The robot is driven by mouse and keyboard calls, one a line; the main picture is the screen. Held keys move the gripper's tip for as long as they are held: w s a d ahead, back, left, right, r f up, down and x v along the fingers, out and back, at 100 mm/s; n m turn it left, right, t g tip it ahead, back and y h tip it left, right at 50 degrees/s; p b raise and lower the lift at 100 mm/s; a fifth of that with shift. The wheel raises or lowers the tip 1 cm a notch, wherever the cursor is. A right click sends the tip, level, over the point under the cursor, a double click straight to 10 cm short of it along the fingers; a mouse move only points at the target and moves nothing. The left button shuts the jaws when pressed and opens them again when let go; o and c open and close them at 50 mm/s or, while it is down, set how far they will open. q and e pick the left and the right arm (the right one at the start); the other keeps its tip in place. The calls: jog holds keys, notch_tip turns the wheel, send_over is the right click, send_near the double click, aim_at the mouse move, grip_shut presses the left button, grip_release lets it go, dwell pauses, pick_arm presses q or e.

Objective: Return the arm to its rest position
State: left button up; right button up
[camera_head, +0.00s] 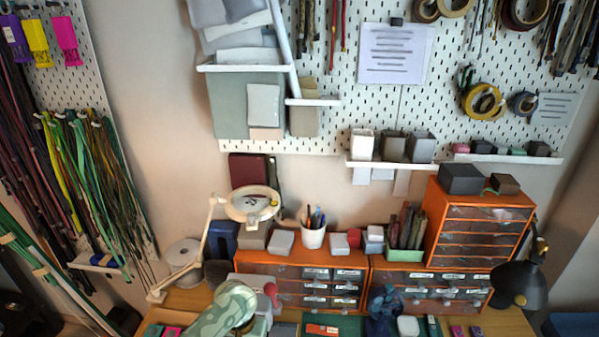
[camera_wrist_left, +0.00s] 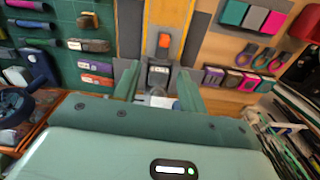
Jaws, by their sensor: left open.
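My left gripper (camera_wrist_left: 157,82) shows in the left wrist view with its two green fingers apart. A dark block (camera_wrist_left: 158,75) and a small white piece show between and beyond the fingertips; I cannot tell how far off they are, and nothing is visibly clamped. In the head view a pale green and white arm part, mine, reaches over the bench at the bottom left, and its gripper cannot be made out there. My right gripper is in neither view.
Orange drawer units (camera_head: 430,262), a white pen cup (camera_head: 313,238) and a magnifier lamp (camera_head: 252,203) stand at the bench's back. A black lamp (camera_head: 522,282) is at right. Cords (camera_head: 85,170) hang on the left pegboard. Small coloured boxes (camera_wrist_left: 238,80) lie near the gripper.

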pick_arm(q)
jog(key=s+m+t, duration=0.2)
jog(key=s, duration=0.3)
jog(key=s+a+r+m+t+y, duration=0.4)
jog(key=s+a+r+t+y, duration=0.1)
jog(key=s+a+r, duration=1.05)
jog(key=s+d+f+g+h+b, duration=0.2)
jog(key=s+d+f+b, duration=0.15)
jog(key=f, duration=1.35)
jog(key=s+d+f+g+h+b, duration=0.15)
jog(key=f+b, duration=0.35)
jog(key=f, duration=1.2)
jog(key=s+f+n+g+h+b, duration=0.1)
jog(key=s+f+n+g+b, duration=0.2)
jog(key=s+f, duration=1.5)
notch_tip(320, 180, down, 4)
jog(key=d+b, duration=0.1)
jog(key=b, duration=0.3)
jog(key=shift+s, duration=0.2)
jog(key=shift+h, duration=0.25)
